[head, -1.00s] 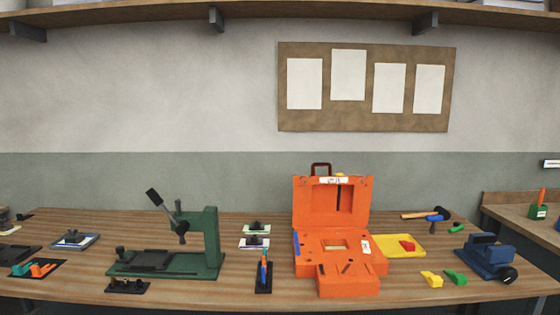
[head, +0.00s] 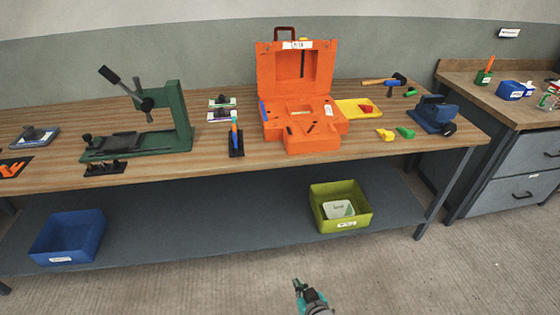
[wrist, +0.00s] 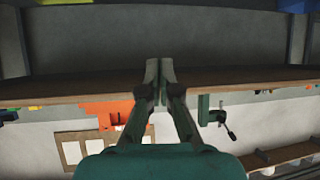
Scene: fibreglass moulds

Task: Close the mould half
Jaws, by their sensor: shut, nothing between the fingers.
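The orange mould (head: 301,133) stands on the wooden bench with its upper half swung up, leaning upright at the back, and its lower half lying flat in front. A dark red handle (head: 284,33) tops the raised half. The mould also shows in the wrist view (wrist: 103,112), upside down and partly cut off by the bench edge. My gripper (head: 297,284) is low in front of the bench, well away from the mould. In the wrist view its fingers (wrist: 158,85) are together with nothing between them.
A green press (head: 180,115) stands left of the mould, and a blue vice (head: 434,114) to its right. A yellow tray (head: 357,108) sits close beside the mould. Blue (head: 68,240) and olive (head: 340,222) bins are on the lower shelf. The floor in front is clear.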

